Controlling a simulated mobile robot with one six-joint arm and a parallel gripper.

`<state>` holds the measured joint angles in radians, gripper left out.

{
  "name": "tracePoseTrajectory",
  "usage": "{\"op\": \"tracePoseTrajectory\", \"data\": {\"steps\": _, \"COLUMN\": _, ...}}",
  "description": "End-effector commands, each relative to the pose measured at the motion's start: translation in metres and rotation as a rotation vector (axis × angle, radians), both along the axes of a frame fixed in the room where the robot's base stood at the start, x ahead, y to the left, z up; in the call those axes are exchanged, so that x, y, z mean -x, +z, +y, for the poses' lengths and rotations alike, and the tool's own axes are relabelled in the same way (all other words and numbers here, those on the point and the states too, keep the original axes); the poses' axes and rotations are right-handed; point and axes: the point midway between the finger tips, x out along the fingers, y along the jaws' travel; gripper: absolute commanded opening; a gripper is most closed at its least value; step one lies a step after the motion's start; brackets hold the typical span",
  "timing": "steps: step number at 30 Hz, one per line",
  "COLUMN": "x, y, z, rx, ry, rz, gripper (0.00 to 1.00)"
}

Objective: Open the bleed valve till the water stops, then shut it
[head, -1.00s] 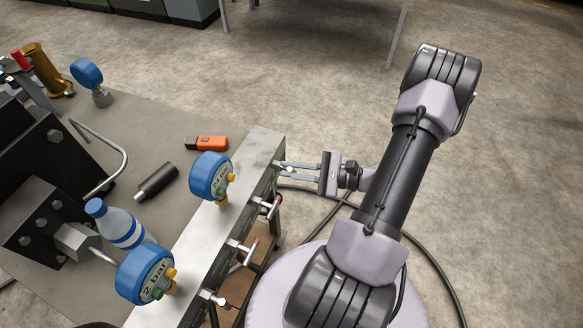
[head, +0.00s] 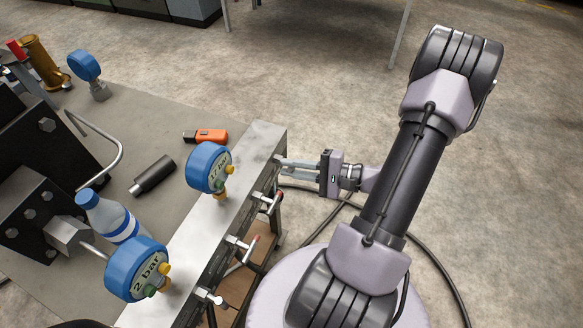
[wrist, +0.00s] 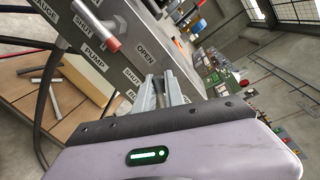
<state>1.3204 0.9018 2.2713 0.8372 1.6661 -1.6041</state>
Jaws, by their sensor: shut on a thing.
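The metal manifold block (head: 262,142) runs along the table's right edge. My gripper (head: 281,161) is at its far right end, shut on what looks like the bleed valve's handle. The handle is mostly hidden by the fingers. In the wrist view my gripper (wrist: 164,86) reaches the block's labelled face, by OPEN and SHUT marks; a label beside the fingers is partly covered. A red-tipped valve lever (head: 268,203) and another lever (head: 243,248) stick out nearer. A blue gauge (head: 208,167) and a second blue gauge (head: 137,268), marked 2 bar, stand on the block. No water is discernible.
A water bottle (head: 112,220), a black cylinder (head: 152,175) and an orange-black item (head: 205,136) lie or stand on the table left of the block. Black brackets (head: 45,205) and a bent pipe fill the left. A dark cable lies on the floor; open floor is at right.

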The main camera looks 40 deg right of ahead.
Motion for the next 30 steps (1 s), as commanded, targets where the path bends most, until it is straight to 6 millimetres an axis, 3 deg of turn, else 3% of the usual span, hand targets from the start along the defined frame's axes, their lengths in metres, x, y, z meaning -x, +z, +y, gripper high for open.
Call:
{"op": "tracePoseTrajectory", "data": {"steps": 11, "x": 0.0005, "y": -0.0022, "z": -0.0003, "rx": 0.007, "ry": 0.0, "rz": 0.002, "gripper": 0.0}}
{"op": "tracePoseTrajectory", "data": {"steps": 12, "x": 0.0005, "y": -0.0021, "z": -0.0003, "rx": 0.007, "ry": 0.0, "rz": 0.002, "gripper": 0.16}}
{"op": "tracePoseTrajectory", "data": {"steps": 15, "x": 0.0003, "y": -0.0018, "z": -0.0005, "rx": 0.006, "ry": 0.0, "rz": 0.001, "gripper": 0.35}}
{"op": "tracePoseTrajectory", "data": {"steps": 30, "x": 0.0023, "y": 0.0007, "z": -0.0018, "rx": 0.005, "ry": -0.002, "rz": -0.001, "gripper": 0.35}}
